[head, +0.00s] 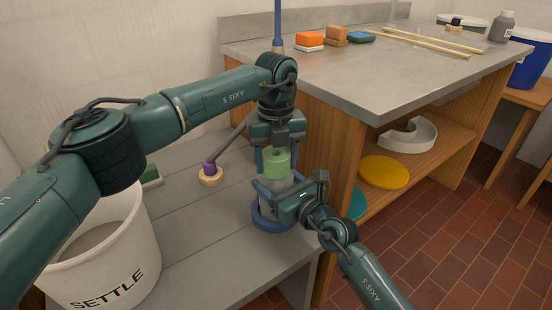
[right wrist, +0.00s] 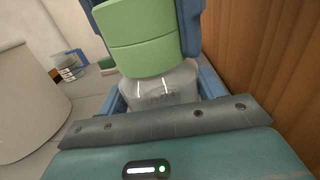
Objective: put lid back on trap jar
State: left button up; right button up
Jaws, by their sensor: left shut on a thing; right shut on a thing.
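The trap jar is a clear glass jar (head: 274,187) standing upright within a blue ring (head: 264,219) on the grey bench. My right gripper (head: 275,191) is shut around the jar's body from the front right. In the right wrist view its blue fingers flank the glass (right wrist: 160,86). The green lid (head: 277,164) is a stubby cylinder with a groove, directly over the jar's mouth. It also shows in the right wrist view (right wrist: 143,38), looking slightly tilted. My left gripper (head: 278,154) is shut on the lid from above. I cannot tell whether the lid is seated or just touching the rim.
A white bucket marked SETTLE (head: 112,255) stands at the left front. A purple-topped wooden piece (head: 210,175) lies behind the jar to the left. A wooden cabinet (head: 318,150) with a grey top stands close on the right. Free bench lies left of the jar.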

pick_arm(q)
jog(key=m, duration=0.5)
jog(key=shift+m, duration=0.4)
jog(key=m, duration=0.6)
jog(key=o, duration=1.1)
jog(key=shift+r, duration=2.35)
jog(key=shift+c, duration=0.7)
notch_tip(320, 180, up, 3)
jog(key=n, duration=0.3)
jog(key=shift+r, duration=0.15)
